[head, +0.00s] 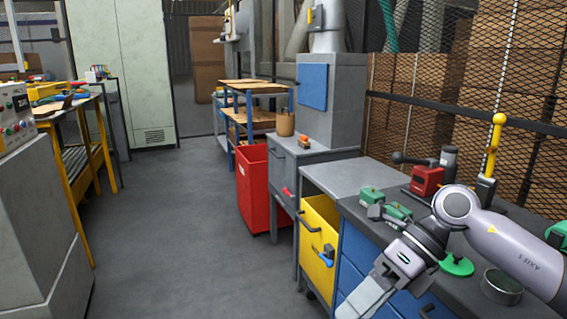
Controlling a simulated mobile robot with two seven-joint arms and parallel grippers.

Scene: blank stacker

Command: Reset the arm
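My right arm (500,240) comes in from the right edge, over the dark workbench top. It bends at a rounded joint and points down and to the left. My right gripper (366,297) hangs in front of the blue drawers, at the bottom of the view. Its pale fingers run close to the lower edge, and I cannot tell whether they are apart or together. I see nothing clearly held in it. My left arm and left gripper are not in view.
On the workbench (412,187) are green parts (371,195), a green disc (457,265), a round tin (502,286) and a red tool (427,181). A yellow drawer front (318,240) and red bin (254,189) stand left of it. The grey floor (180,230) is clear.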

